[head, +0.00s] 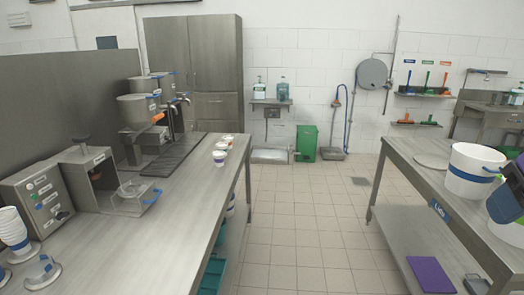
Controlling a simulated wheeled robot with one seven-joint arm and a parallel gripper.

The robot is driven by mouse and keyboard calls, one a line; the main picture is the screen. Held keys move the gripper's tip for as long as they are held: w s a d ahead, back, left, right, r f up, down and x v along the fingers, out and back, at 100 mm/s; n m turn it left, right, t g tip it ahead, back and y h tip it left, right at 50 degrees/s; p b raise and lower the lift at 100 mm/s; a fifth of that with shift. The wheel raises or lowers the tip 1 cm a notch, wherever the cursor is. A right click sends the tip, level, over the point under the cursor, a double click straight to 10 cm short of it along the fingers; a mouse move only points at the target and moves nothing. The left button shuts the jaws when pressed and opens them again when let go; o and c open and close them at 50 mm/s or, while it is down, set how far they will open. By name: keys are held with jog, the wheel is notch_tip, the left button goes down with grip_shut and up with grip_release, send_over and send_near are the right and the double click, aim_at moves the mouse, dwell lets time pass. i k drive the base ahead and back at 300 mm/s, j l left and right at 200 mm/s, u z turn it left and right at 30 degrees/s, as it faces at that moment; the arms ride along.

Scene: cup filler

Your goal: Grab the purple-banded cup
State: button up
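No purple band can be made out for certain on any cup. Three small white cups stand in a row near the right edge of the left steel counter: a near cup (219,158), a middle cup (222,147) and a far cup (228,140). The tops of the farther ones look reddish; their band colours are too small to tell. A stack of white cups (12,230) with a blue band stands at the counter's left front. My gripper is not in view.
The left counter (150,245) carries a filling machine (138,110) and a control box (38,198). A tiled aisle (300,230) lies clear between it and the right table (425,185). A white bucket (470,180) and a dark purple-and-green object (508,200) are at right.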

aim_at(218, 156)
jog(key=i+u, duration=0.1)
jog(key=i, duration=0.45)
jog(key=i+l+u, duration=0.1)
jog(key=i, duration=0.4)
jog(key=i+l+u, duration=0.1)
jog(key=i, duration=0.45)
jog(key=i+l+u, duration=0.15)
jog(key=i+u, duration=0.35)
jog(key=i+l+u, duration=0.25)
jog(key=u, duration=0.25)
jog(key=i+l+u, duration=0.3)
jog(key=l+u, duration=0.2)
jog(key=i+l+u, duration=0.15)
jog(key=l+u, duration=0.35)
